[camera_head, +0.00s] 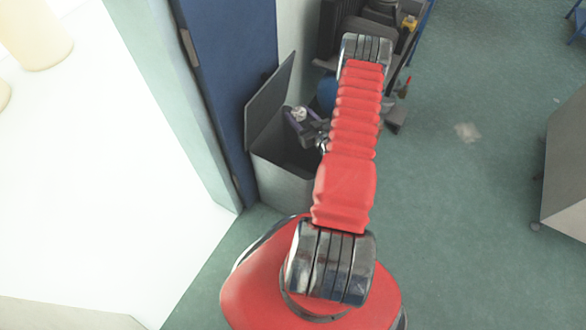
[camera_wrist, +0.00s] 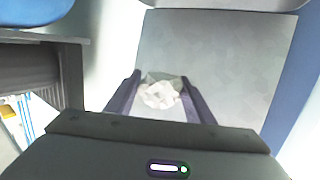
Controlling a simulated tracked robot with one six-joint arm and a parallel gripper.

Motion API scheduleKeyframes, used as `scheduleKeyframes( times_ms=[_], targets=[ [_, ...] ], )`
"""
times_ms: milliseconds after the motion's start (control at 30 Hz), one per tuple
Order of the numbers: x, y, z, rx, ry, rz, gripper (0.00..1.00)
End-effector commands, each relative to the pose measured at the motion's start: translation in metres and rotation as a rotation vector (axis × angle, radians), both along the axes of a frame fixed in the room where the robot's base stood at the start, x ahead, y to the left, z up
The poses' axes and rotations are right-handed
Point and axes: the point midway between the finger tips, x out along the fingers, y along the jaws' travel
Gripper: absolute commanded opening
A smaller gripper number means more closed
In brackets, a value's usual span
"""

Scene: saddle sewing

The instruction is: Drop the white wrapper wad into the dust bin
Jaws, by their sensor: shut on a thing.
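The white wrapper wad (camera_wrist: 161,92) is crumpled and sits between the two fingers of my gripper (camera_wrist: 158,93) in the wrist view. My gripper is shut on it. In the head view the wad (camera_head: 299,114) shows small and pale at the tips of my gripper (camera_head: 297,115). The dust bin (camera_head: 284,178) is a grey box with its lid (camera_head: 269,103) raised on the left side. My gripper is over or close to the bin's opening, near the lid; its exact height cannot be told. My red arm hides part of the bin's right side.
A blue door or panel (camera_head: 228,70) and a pale frame stand left of the bin. Dark shelving with items (camera_head: 350,20) stands behind it, with a blue round thing (camera_head: 327,92) near it. Open green floor (camera_head: 465,200) lies to the right, with a grey cabinet (camera_head: 566,165) at the edge.

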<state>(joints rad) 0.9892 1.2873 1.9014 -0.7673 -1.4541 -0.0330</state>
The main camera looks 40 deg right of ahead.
Motion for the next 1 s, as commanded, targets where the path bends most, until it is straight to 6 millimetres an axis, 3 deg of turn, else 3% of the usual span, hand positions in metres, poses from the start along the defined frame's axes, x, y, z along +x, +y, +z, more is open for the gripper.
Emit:
scheduleKeyframes(
  times_ms=[367, 1000],
  targets=[
    [-0.009, -0.009, -0.005, 0.000, 0.000, -0.021, 0.28],
    [-0.010, -0.010, -0.058, 0.000, 0.000, -0.023, 0.28]
  ],
)
